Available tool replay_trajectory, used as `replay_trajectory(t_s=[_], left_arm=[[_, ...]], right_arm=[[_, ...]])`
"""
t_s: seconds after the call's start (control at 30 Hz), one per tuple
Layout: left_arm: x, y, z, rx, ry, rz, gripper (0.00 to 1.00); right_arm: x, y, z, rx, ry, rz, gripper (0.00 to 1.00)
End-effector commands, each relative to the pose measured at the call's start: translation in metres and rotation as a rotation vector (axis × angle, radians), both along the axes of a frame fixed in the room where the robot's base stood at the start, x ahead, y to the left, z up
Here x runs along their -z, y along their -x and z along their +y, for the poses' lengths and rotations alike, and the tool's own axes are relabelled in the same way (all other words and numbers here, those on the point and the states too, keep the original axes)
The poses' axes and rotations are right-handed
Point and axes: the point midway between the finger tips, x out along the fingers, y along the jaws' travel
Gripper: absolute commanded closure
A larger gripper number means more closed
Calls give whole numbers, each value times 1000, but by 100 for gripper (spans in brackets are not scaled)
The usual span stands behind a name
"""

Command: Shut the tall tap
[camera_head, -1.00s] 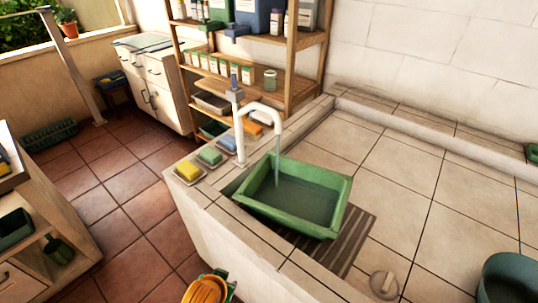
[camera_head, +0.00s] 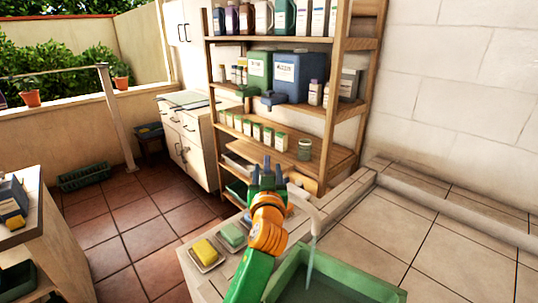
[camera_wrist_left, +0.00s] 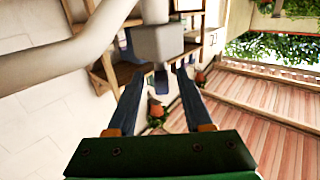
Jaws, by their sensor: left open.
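The tall tap (camera_head: 305,198) shows in the head view as a white curved spout; its post and top are hidden behind my left gripper (camera_head: 267,168). Water (camera_head: 310,262) runs from it into a green basin (camera_head: 352,288). In the left wrist view the tap's pale pipe (camera_wrist_left: 60,55) leads to a grey block (camera_wrist_left: 157,42) with a dark blue lever (camera_wrist_left: 160,80). My left gripper (camera_wrist_left: 156,85) is open there, with one finger on each side of the lever; whether either touches it I cannot tell. My right gripper is in neither view.
Yellow (camera_head: 204,251) and green (camera_head: 231,233) sponges lie in dishes on the counter edge, left of my left arm. A wooden shelf (camera_head: 340,110) with bottles and boxes stands close behind the tap. The tiled counter (camera_head: 440,235) at right is clear.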

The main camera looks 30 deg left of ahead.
Motion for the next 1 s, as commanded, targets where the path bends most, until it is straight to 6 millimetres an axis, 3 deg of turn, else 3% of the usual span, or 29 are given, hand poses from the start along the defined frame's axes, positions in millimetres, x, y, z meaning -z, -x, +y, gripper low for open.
replay_trajectory(t_s=[0.43,0.87,1.0], left_arm=[[-1,-53,28,-1,-2,-1,49],[0,-62,33,0,-1,-2,49],[0,-62,33,0,0,-1,87]], right_arm=[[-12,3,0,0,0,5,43],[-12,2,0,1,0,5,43],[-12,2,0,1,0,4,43]])
